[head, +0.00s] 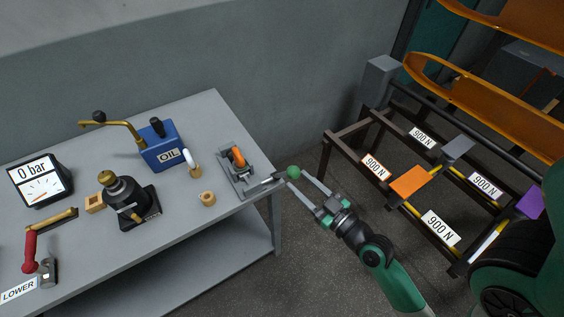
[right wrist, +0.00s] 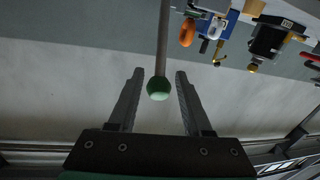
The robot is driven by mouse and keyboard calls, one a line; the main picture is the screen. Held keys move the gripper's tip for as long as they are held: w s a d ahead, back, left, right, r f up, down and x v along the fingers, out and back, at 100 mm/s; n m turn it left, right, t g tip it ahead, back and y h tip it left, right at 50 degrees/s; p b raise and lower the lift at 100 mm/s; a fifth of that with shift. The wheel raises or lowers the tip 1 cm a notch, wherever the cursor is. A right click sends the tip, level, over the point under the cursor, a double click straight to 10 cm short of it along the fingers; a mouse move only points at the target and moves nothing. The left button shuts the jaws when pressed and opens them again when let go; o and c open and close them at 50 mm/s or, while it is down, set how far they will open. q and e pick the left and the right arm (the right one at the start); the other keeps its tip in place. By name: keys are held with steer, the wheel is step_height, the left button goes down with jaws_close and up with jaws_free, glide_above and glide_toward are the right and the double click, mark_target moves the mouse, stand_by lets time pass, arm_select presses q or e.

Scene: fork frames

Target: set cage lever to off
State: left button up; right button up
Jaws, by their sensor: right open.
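A lever with a green ball knob (head: 293,172) sticks out past the right edge of the bench from a grey base plate (head: 236,176); no on or off marking is readable. My right gripper (head: 297,179) is open at the knob, beyond the bench edge. In the right wrist view the green knob (right wrist: 158,88) and part of its rod lie between the two open fingers, with a visible gap on each side. My left gripper is not in view.
The bench (head: 100,255) holds an orange ring (head: 237,156), a blue oil box (head: 162,146), a black-based brass device (head: 126,200), a 0 bar gauge (head: 40,181) and a red handle (head: 30,250). A dark frame (head: 345,149) with 900 N labels stands right.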

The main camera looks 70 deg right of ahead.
mark_target(284, 174)
steer(key=p+x, duration=0.1)
steer(key=x, duration=0.6)
steer(key=shift+w+d, duration=0.15)
steer(key=shift+w, duration=0.2)
jaws_close()
steer(key=shift+r, duration=0.1)
steer(key=shift+r, duration=0.25)
stand_by(0.5)
